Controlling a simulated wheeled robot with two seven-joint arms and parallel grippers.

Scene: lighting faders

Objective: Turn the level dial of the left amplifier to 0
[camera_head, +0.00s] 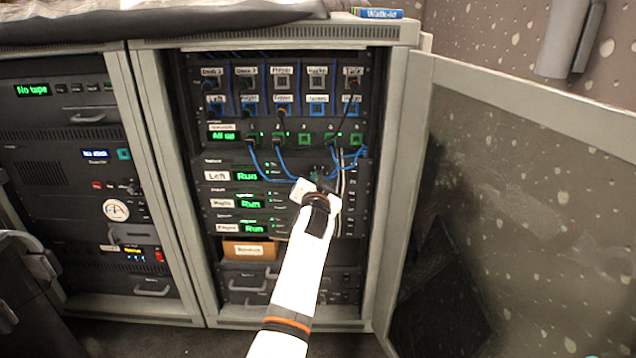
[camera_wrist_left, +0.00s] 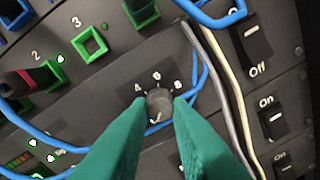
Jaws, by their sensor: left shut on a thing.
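The left amplifier (camera_head: 216,176) is the rack unit labelled "Left", with a green "Run" display. Its level dial (camera_wrist_left: 159,106) is a small dark grey round knob in the left wrist view, with marks 4, 6 and 8 showing around its upper side. My left gripper (camera_wrist_left: 160,102) has its green fingers on both sides of the knob and is shut on it. In the head view the left gripper (camera_head: 318,176) is at the right part of this amplifier, and the knob cannot be made out there. The lower marks and the dial's setting cannot be read clearly. My right gripper is not in view.
Blue cables (camera_wrist_left: 204,75) loop close around the dial, and grey and cream cables (camera_wrist_left: 237,95) run down beside it. Power switches (camera_wrist_left: 271,120) are to the right. More labelled amplifiers (camera_head: 222,203) are below. An open cabinet door (camera_head: 500,180) stands to the right.

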